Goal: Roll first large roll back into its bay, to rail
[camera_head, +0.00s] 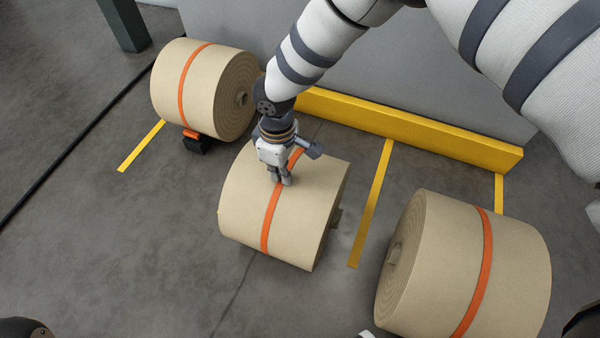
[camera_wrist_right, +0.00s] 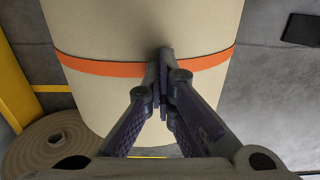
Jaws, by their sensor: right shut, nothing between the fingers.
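Three large kraft paper rolls with orange bands lie on their sides. The middle roll (camera_head: 240,200) is under my right gripper (camera_head: 282,180) in the head view. The gripper's fingers are shut with nothing between them, and the tips are at the roll's upper surface beside the orange band. In the wrist view the roll (camera_wrist_right: 90,35) fills the centre, with the shut fingertips (camera_wrist_right: 163,62) over its band; I cannot tell whether they touch. The yellow rail (camera_head: 410,132) runs behind the middle roll along a grey wall. My arm hides part of the roll's far side. My left gripper is not in view.
Another roll (camera_head: 195,85) stands back left, with an orange-and-black block (camera_head: 196,143) at its foot. A third roll (camera_head: 480,265) is front right. Yellow floor lines (camera_head: 371,200) mark bays. A dark post (camera_head: 123,22) stands back left.

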